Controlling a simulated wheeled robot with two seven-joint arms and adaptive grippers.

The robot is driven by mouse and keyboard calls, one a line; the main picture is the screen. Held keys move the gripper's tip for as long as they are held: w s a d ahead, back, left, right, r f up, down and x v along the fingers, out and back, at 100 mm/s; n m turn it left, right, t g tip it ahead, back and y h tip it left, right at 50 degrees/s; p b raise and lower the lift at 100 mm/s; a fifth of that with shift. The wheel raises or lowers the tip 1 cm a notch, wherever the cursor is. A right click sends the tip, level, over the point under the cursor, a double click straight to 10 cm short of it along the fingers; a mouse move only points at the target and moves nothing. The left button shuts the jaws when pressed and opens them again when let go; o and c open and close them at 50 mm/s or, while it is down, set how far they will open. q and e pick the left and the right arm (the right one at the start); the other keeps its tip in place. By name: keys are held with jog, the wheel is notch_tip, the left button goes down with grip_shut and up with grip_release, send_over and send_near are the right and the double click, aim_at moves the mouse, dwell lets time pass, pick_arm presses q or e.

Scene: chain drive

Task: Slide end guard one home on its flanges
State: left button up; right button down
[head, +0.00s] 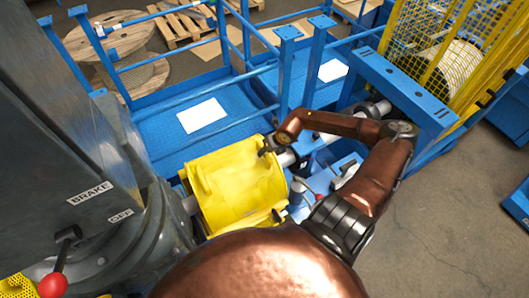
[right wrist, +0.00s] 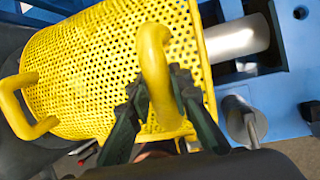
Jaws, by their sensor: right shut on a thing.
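The yellow perforated guard (head: 236,186), which I take to be end guard one, lies over the silver shaft beside the grey machine housing. In the right wrist view its mesh body (right wrist: 95,70) has a handle loop (right wrist: 28,105) at the left and another handle (right wrist: 156,75) nearer the right end. My right gripper (head: 267,148) reaches the guard's upper right edge. In the wrist view its dark fingers (right wrist: 160,105) are shut on the nearer handle. The shaft (right wrist: 238,38) comes out past the guard's right end. I cannot make out the flanges. My left gripper is not in view.
The grey housing (head: 60,130) with a brake lever (head: 58,262) stands close at left. Blue frames and rails (head: 300,70) lie behind, and a yellow mesh cage (head: 440,50) stands at upper right. Clear floor (head: 440,200) is at the right.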

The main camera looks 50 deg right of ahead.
aim_at(257, 165)
jog(key=shift+w+a, duration=0.1)
jog(key=shift+a, duration=0.3)
dwell(0.4)
jog(key=shift+w+a+b, duration=0.25)
jog(key=shift+a, duration=0.65)
jog(key=shift+w+a+b, duration=0.2)
jog(key=shift+w+a, duration=0.05)
jog(key=shift+a, duration=0.65)
jog(key=c, duration=1.7)
grip_release()
jog(key=shift+v, duration=6)
